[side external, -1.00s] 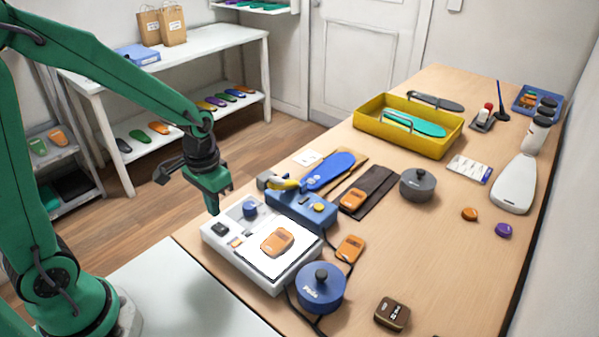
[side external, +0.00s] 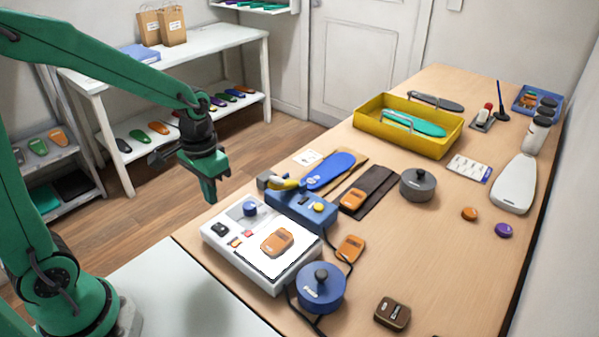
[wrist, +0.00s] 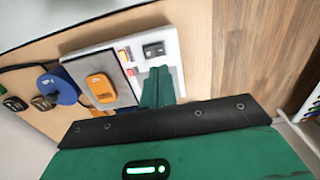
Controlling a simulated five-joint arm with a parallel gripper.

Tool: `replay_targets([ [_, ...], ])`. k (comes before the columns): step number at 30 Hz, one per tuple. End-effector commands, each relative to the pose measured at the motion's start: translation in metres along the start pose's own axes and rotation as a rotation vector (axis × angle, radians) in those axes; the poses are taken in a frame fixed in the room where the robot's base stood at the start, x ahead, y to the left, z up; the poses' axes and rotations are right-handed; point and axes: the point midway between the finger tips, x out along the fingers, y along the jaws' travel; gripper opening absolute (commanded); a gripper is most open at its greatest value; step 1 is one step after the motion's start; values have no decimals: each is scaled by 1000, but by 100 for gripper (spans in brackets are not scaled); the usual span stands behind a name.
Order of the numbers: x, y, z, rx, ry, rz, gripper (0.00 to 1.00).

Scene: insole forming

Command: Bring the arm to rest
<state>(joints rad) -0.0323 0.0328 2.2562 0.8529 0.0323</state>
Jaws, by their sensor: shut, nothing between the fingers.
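My green arm reaches in from the left in the side view. My gripper (side external: 211,198) hangs pointing down, just off the near left corner of the table, above and beside the white machine (side external: 214,246). Its fingers are together and hold nothing. In the wrist view my gripper (wrist: 158,72) shows as a green closed pair of fingers over the edge of the white machine (wrist: 169,74). An orange block (side external: 277,242) lies on the machine's flat plate and also shows in the wrist view (wrist: 101,87).
A blue press (side external: 303,210), a blue round weight (side external: 320,288) and a grey round weight (side external: 417,185) stand on the table. A yellow tray (side external: 440,146) holds a teal insole (side external: 415,125). Open floor (side external: 150,220) lies left of the table.

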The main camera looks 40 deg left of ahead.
Motion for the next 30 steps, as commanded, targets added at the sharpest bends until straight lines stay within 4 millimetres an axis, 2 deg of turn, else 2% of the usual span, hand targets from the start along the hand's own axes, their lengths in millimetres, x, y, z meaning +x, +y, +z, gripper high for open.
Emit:
replay_targets([
  [8,-11,1,3,0,32,-1,0],
  [17,-50,4,21,0,151,-3,0],
  [30,-102,8,62,1,361,-3,0],
])
